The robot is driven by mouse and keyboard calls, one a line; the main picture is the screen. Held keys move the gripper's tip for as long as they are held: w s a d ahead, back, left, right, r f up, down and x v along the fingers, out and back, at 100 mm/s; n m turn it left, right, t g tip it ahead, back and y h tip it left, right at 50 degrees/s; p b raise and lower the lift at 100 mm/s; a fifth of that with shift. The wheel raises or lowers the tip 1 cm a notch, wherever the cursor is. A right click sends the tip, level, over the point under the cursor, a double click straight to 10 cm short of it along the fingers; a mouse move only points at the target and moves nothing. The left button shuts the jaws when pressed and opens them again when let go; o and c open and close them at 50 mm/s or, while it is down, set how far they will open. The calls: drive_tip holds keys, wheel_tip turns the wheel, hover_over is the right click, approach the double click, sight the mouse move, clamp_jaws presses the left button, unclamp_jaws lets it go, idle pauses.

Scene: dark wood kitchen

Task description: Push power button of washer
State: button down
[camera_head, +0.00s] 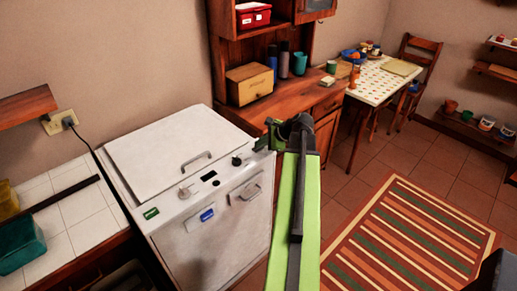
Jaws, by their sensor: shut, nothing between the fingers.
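The white washer (205,253) stands in the left middle of the view, its lid closed. Along its front top edge are a light knob (185,191), a dark display (209,176) and a dark round control (236,160). I cannot tell which of these is the power button. My arm reaches up from the bottom middle. My gripper (262,140) is shut and empty at the washer's right front corner, just right of the dark control. It points left; whether it touches the washer cannot be told.
A wooden cabinet (318,102) with a box, bottles and cups stands behind the washer. A tiled counter (75,218) is at left, with a cable from a wall socket (60,122) nearby. A striped rug (410,240) lies on open floor at right.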

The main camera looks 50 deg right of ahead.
sight(260, 149)
drive_tip(key=shift+r+p, duration=0.55)
drive_tip(key=shift+r, duration=0.05)
wheel_tip(260, 149, up, 6)
drive_tip(key=p, duration=0.6)
